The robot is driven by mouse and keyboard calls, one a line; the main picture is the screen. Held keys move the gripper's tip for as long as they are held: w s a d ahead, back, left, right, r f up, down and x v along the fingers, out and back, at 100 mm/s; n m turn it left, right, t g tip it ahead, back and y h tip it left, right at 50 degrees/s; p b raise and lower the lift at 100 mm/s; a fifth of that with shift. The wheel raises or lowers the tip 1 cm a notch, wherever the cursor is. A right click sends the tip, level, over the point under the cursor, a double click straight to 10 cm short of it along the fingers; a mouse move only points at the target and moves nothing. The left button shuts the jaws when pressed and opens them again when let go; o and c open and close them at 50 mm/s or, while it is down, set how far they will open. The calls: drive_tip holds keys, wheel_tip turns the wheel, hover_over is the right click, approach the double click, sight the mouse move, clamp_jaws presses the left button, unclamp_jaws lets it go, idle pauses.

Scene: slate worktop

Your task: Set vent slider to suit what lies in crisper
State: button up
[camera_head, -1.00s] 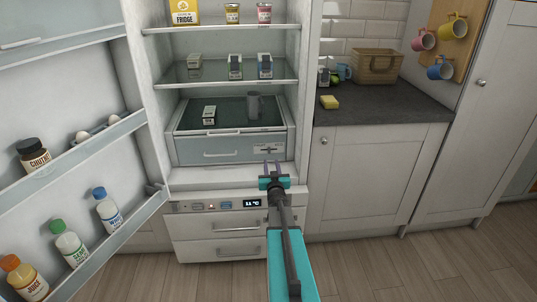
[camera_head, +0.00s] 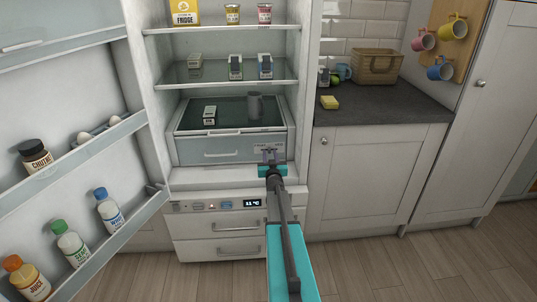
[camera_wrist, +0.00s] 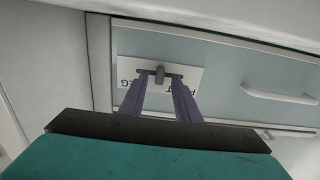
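The crisper drawer (camera_head: 215,151) is a pale grey-blue box under a dark glass shelf in the open fridge. What lies in it cannot be made out. The vent slider (camera_wrist: 159,75) is a small grey knob on a dark slot, near the slot's middle. A white label plate (camera_wrist: 190,78) around it carries upside-down lettering in the wrist view, partly hidden by the fingers. My gripper (camera_head: 270,153) is at the drawer's front right. In the wrist view its purple fingers (camera_wrist: 159,84) are apart, one on each side of the knob, with visible gaps.
A grey mug (camera_head: 255,106) and a small white carton (camera_head: 209,115) stand on the glass above the drawer. The drawer handle (camera_wrist: 280,96) is beside the label. The fridge door (camera_head: 80,150), with bottles, stands open at left. A temperature panel (camera_head: 252,203) is below.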

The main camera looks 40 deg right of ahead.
drive_tip(key=shift+w+d, duration=0.45)
drive_tip(key=shift+w, duration=0.1)
clamp_jaws()
